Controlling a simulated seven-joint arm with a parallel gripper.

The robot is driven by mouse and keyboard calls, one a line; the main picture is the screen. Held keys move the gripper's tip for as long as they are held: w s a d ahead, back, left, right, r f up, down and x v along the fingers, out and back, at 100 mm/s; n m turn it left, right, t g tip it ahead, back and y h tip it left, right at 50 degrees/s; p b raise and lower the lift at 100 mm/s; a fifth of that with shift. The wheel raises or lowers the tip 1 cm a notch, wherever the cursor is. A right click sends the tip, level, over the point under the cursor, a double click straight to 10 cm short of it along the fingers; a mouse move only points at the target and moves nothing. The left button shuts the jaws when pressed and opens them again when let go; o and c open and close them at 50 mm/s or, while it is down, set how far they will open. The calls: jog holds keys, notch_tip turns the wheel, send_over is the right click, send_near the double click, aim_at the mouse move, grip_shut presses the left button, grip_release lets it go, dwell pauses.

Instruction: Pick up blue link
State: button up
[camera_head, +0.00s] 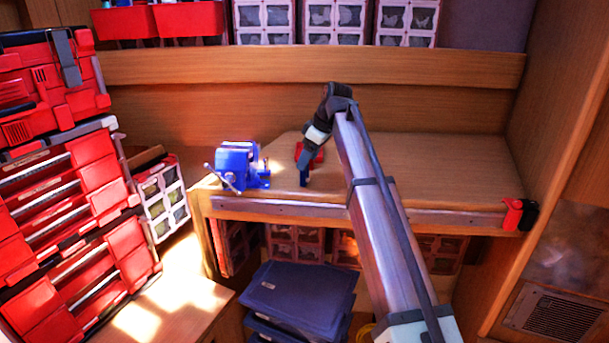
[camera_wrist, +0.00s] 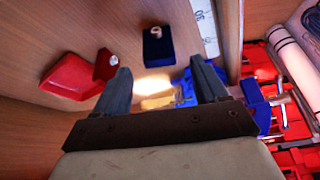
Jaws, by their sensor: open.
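A small dark blue block, which I take to be the blue link (camera_wrist: 158,50), stands on the wooden bench with a pale round piece at one end. In the head view a small blue piece (camera_head: 304,179) shows near the bench's front edge, just below my gripper (camera_head: 304,162). In the wrist view my gripper (camera_wrist: 160,75) is open, with nothing between its fingers. The blue link lies beyond the fingertips, roughly between them in the picture and apart from both. In the head view my gripper partly covers that area.
A red object (camera_wrist: 75,78) lies beside the link, and also shows behind my gripper in the head view (camera_head: 318,153). A blue vise (camera_head: 238,163) stands to the left on the bench (camera_head: 440,170). A red item (camera_head: 514,214) is at the right front edge. The bench's right side is clear.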

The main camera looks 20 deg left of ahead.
aim_at(304, 175)
jog(key=shift+x, duration=3.2)
jog(key=shift+d, duration=0.15)
jog(key=c, duration=1.2)
